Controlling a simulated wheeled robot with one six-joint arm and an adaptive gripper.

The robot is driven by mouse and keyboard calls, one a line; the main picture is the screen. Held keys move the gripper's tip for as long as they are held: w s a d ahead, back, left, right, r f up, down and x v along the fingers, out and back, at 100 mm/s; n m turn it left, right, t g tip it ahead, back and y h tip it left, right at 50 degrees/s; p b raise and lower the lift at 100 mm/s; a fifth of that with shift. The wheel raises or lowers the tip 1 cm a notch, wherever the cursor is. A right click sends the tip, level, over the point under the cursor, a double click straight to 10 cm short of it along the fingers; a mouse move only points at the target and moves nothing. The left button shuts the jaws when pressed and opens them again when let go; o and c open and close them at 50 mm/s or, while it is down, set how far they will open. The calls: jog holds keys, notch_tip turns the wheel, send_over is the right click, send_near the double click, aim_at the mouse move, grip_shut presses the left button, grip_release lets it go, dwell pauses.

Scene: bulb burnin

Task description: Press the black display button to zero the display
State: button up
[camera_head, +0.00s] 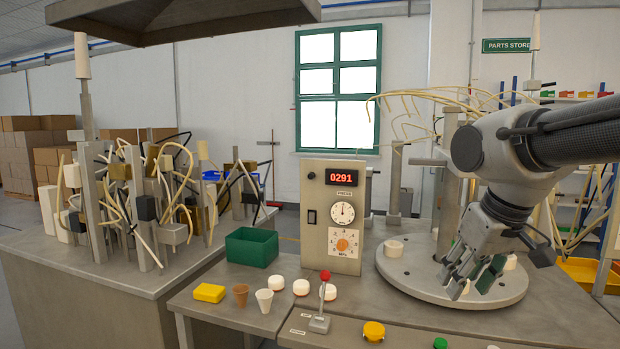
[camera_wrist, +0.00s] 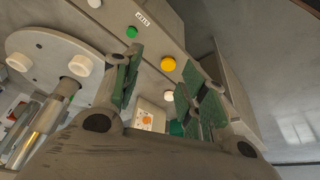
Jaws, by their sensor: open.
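The beige control box (camera_head: 318,240) stands upright on the bench, its red display (camera_head: 342,177) reading 0291. A small round black button (camera_head: 311,175) is left of the display. A black rocker switch (camera_head: 311,217) is lower on the same face. My gripper (camera_head: 474,276) is open and empty, over the round grey plate right of the box and well apart from the button. In the wrist view my gripper (camera_wrist: 168,98) shows green-padded fingers apart, with part of the box's face (camera_wrist: 147,117) visible between them; the black button cannot be made out there.
The round plate (camera_head: 400,278) carries white caps and posts. A red-knobbed lever (camera_head: 325,277), yellow button (camera_head: 373,331) and green button (camera_head: 440,343) are at the front.

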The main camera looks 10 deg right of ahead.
grip_shut()
dwell(1.1)
